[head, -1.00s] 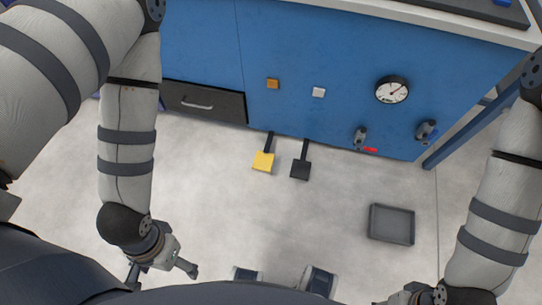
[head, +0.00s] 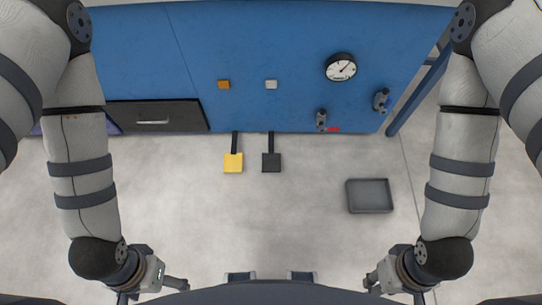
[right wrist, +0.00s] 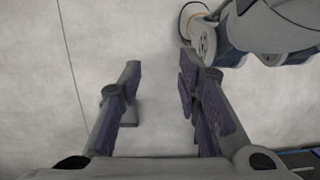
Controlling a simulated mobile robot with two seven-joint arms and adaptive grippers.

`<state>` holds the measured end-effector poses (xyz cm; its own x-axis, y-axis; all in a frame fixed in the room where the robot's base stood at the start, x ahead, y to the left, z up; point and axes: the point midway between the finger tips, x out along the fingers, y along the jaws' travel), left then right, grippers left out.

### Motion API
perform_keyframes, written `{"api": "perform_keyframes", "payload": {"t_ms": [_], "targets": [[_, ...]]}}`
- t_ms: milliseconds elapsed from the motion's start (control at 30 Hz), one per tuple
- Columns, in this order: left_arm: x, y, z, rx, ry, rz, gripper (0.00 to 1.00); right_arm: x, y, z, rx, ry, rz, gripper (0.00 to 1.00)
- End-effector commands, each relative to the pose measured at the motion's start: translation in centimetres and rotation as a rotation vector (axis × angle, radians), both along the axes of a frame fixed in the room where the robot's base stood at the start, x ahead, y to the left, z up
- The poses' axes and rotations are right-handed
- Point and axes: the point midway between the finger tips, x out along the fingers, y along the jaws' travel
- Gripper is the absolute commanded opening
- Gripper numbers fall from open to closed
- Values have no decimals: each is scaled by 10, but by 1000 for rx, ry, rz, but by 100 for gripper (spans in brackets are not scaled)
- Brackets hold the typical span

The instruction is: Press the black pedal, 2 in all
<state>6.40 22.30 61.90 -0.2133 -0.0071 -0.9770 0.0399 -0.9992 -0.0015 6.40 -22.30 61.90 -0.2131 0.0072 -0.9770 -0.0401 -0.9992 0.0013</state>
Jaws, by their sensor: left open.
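The black pedal (head: 271,162) sticks out over the floor from the foot of the blue cabinet in the head view, just right of the yellow pedal (head: 233,163). My left gripper (head: 152,291) is at the lower left of the head view, open and well away from both pedals. My right gripper (head: 393,291) is at the lower right, also apart from the pedals. In the right wrist view its two fingers (right wrist: 160,85) stand wide apart with only floor between them. Neither pedal shows in the right wrist view.
The blue cabinet (head: 290,50) carries an orange button (head: 223,85), a white button (head: 271,85), a round gauge (head: 340,67) and two valves (head: 321,119). A grey tray (head: 369,196) lies on the floor at right. A dark drawer (head: 153,116) is at left. The floor before the pedals is clear.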

Motion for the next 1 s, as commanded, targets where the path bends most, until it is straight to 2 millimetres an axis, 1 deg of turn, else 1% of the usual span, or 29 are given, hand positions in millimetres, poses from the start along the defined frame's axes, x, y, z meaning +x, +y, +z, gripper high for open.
{"api": "perform_keyframes", "payload": {"t_ms": [33,100,1000], "targets": [[0,0,0,0,0,0,77,0,0,0,0,0,0,13],[0,0,0,0,0,0,77,0,0,0,0,0,0,0],[0,0,0,0,0,0,77,0,0,0,0,0,0,0]]}}
